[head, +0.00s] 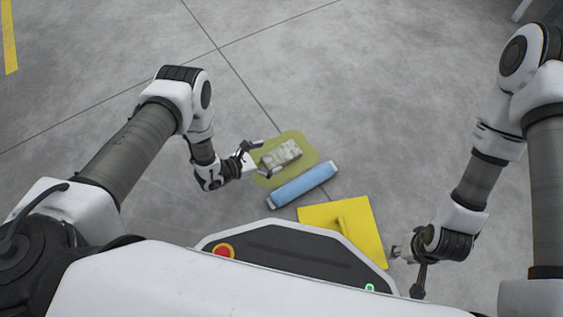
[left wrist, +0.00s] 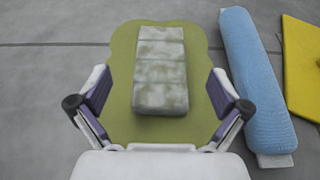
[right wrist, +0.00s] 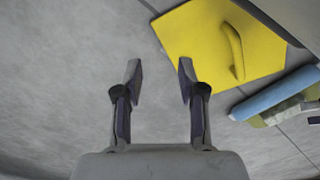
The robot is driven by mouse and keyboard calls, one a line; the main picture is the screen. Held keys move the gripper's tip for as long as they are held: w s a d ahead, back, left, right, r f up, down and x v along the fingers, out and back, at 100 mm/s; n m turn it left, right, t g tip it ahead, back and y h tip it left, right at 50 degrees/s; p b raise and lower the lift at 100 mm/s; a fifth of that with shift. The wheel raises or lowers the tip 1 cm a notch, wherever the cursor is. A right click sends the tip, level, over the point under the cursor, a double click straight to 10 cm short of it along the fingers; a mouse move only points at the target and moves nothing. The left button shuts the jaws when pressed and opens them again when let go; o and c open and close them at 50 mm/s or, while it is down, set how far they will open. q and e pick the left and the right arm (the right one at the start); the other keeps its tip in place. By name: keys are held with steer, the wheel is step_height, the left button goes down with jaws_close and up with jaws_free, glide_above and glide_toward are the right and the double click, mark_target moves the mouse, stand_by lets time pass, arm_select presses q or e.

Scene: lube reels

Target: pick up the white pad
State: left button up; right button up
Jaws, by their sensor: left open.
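The white pad (head: 283,153) is a whitish block mottled with green stains, marked across into sections. It lies flat on an olive-green rounded patch (left wrist: 122,65) on the floor. My left gripper (head: 259,161) is open at the pad's near end. In the left wrist view the pad (left wrist: 160,75) lies centred ahead between the spread fingers, with a gap on each side; I cannot tell how high the fingers are above the floor. My right gripper (right wrist: 156,72) is open and empty, near the yellow plate's right corner in the head view.
A blue roller (head: 303,186) with pale ends lies close to the patch's near right side. A yellow plate (head: 320,214) with a raised handle lies nearer my base. The grey floor (head: 400,90) beyond and to the right of the patch is clear.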

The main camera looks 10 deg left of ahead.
mark_target(280, 154)
arm_select(q)
steer(key=b+x, duration=0.2)
steer(key=x, duration=0.1)
steer(key=f+b+x, duration=0.1)
steer(key=b+x, duration=0.1)
steer(key=x, duration=0.1)
steer(key=shift+s+a+b, duration=0.1)
steer(key=shift+s+b, duration=0.1)
steer(key=shift+b, duration=0.2)
arm_select(e)
steer(key=f, duration=0.2)
steer(key=w+f, duration=0.1)
steer(key=f, duration=0.2)
steer(key=shift+w+f, duration=0.25)
steer(key=shift+f, duration=0.1)
arm_select(q)
steer(key=shift+r, duration=0.15)
arm_select(e)
steer(key=shift+r, duration=0.2)
arm_select(q)
steer(key=c, duration=1.2)
